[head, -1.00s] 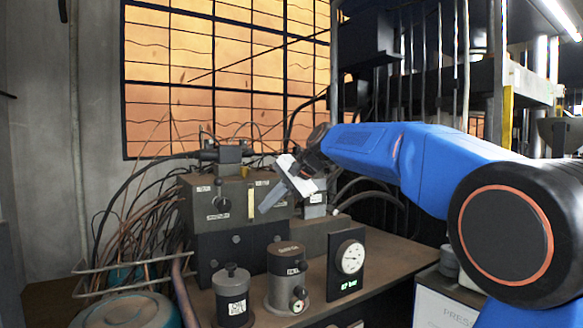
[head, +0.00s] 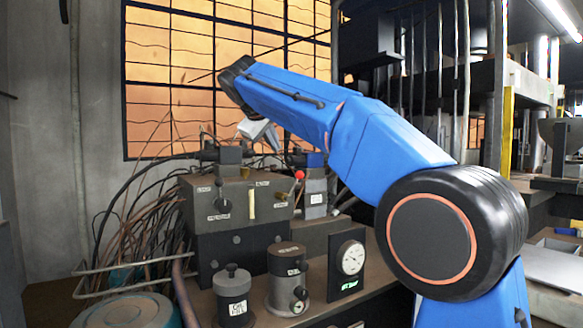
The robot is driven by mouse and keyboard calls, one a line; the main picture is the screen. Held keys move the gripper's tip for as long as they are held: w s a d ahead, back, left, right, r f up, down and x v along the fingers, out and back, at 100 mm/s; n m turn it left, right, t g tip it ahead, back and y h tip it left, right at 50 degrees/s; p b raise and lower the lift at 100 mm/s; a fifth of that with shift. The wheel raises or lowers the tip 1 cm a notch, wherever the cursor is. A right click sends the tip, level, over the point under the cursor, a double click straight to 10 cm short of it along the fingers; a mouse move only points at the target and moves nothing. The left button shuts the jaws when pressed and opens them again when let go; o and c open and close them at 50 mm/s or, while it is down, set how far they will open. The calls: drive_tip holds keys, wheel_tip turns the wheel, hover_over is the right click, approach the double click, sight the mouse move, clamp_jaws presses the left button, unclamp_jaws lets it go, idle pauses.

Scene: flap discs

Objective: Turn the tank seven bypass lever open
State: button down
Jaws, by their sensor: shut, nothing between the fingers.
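My gripper (head: 262,134) hangs at the end of the blue arm, above and behind the control box. It is partly hidden by the arm; its fingers are shut and empty. A red ball knob (head: 299,175) shows by a small grey labelled block (head: 315,197) right of the box. A pale upright handle (head: 251,205) stands on the front of the brown-grey control box (head: 235,185), beside a round dark knob (head: 222,205). The labels are too small to read, so I cannot tell which part is the tank seven bypass lever. My gripper appears clear of both.
A grey cylinder with a knob (head: 233,290), a second cylinder (head: 288,280) and a dial gauge (head: 350,258) stand in front on the bench. Tangled cables (head: 130,225) fill the left side. A barred window (head: 165,80) is behind.

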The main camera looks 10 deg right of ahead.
hover_over(295, 185)
drive_tip(key=s+a, duration=0.1)
wheel_tip(295, 185, down, 8)
drive_tip(key=shift+a+r, duration=0.15)
drive_tip(key=shift+a, duration=0.05)
drive_tip(key=shift+s+d, duration=0.1)
drive_tip(key=shift+d, duration=0.05)
idle(0.3)
drive_tip(key=w+d+f+m+g+y, duration=0.2)
drive_tip(key=d+f+m+g+y, duration=0.1)
drive_tip(key=d+f+y, duration=0.3)
drive_tip(key=shift+w+d+f+g+y, duration=0.15)
drive_tip(key=shift+w+d+g+y, duration=0.2)
drive_tip(key=shift+d+y, duration=0.95)
drive_tip(key=shift+w+d+f, duration=0.1)
